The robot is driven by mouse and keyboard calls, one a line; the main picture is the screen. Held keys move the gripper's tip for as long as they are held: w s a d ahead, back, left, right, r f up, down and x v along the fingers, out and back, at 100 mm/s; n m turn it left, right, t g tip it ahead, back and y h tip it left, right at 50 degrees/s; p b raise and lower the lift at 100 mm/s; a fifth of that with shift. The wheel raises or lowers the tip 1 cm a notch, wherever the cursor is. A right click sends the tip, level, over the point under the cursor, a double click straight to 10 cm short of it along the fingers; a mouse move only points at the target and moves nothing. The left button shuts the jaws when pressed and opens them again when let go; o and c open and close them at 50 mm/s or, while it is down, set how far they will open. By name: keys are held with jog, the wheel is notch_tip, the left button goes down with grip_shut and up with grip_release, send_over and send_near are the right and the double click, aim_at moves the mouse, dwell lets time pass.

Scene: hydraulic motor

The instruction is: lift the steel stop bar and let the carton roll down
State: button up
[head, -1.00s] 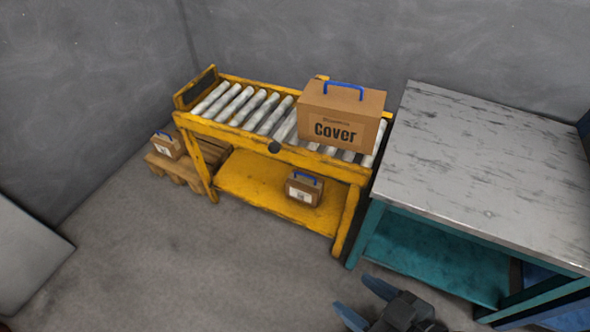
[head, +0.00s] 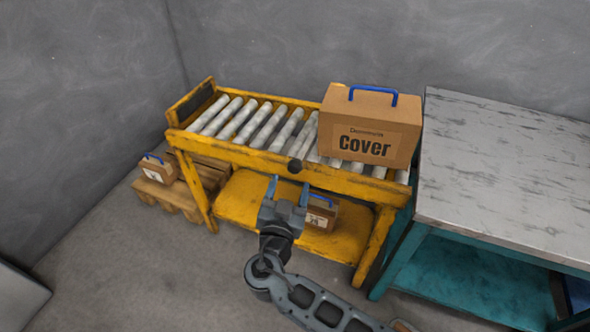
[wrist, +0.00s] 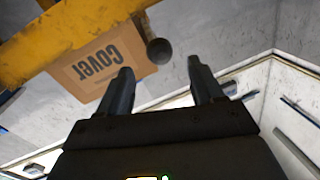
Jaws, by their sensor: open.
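The large "Cover" carton (head: 369,128) with a blue handle stands on the rollers at the right part of the yellow conveyor (head: 235,152). The dark round end of the steel stop bar (head: 295,166) sticks out from the conveyor's front rail, left of the carton. Most of the bar is hidden. My gripper (head: 288,188) is open and empty in front of the conveyor, just below the bar end in the head view. In the wrist view, the bar end (wrist: 159,51) lies between and beyond the fingertips (wrist: 160,68), and the carton (wrist: 98,68) appears upside down.
A raised yellow end stop (head: 190,103) closes the conveyor's left end. Small cartons sit on the lower shelf (head: 322,213), partly behind my gripper, and on a wooden pallet (head: 157,169) at left. A teal metal-topped table (head: 500,180) stands at right. Rollers left of the carton are clear.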

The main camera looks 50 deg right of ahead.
aim_at(294, 172)
jog(key=p+x, duration=0.1)
jog(key=x, duration=0.6)
jog(key=shift+w+d, duration=0.15)
jog(key=shift+d, duration=0.1)
grip_shut()
dwell(0.4)
